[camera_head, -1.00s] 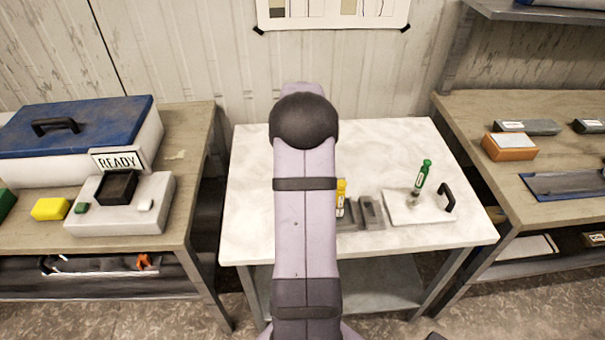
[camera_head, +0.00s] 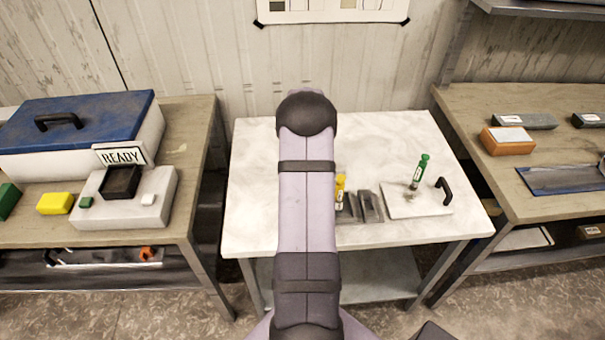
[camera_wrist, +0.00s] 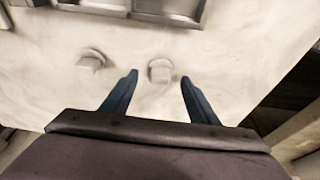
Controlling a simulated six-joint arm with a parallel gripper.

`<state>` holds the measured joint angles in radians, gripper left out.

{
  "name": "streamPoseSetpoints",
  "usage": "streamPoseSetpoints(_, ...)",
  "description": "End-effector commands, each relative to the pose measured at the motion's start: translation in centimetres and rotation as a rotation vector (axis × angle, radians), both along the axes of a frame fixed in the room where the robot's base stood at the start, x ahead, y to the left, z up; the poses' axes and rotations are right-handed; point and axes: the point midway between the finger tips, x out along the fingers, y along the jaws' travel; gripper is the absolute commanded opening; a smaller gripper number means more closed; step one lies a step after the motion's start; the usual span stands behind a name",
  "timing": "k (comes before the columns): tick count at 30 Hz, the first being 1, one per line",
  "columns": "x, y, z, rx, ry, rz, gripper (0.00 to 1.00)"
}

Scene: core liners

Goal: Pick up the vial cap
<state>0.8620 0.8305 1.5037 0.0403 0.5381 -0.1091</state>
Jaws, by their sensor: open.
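Two small pale pieces lie on the white table, a right one (camera_wrist: 160,70) and a left one (camera_wrist: 91,60) in the wrist view. Either may be the vial cap; I cannot tell which. My gripper (camera_wrist: 159,74) is open, and the right piece shows between its two blue fingertips. I cannot tell how high the tips are above the table. In the head view my arm hides the gripper and both pieces. A yellow-topped vial (camera_head: 340,190) stands at the grey rack, partly behind my arm. A green-topped vial (camera_head: 420,170) stands tilted on a white board to the right.
The grey rack (camera_head: 370,206) lies on the white table (camera_head: 250,215), and it also shows at the top of the wrist view (camera_wrist: 168,8). The white board (camera_head: 430,203) has a black handle. Wooden benches stand left (camera_head: 190,165) and right (camera_head: 465,105).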

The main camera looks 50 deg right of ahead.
Motion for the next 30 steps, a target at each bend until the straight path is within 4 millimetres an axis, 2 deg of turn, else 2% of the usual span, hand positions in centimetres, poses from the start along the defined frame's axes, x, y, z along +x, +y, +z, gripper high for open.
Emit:
streamPoseSetpoints(6,0.3,-0.3,-1.7,0.001,0.001,-0.001,0.54)
streamPoseSetpoints(16,0.4,-0.4,-2.1,-0.001,-0.001,0.0,0.54)
streamPoseSetpoints(21,0.4,-0.4,-2.1,-0.001,-0.001,0.0,0.14)
streamPoseSetpoints(22,0.4,-0.4,-2.1,-0.001,-0.001,0.0,0.11)
streamPoseSetpoints(30,0.4,-0.4,-2.1,0.0,0.0,0.0,0.1)
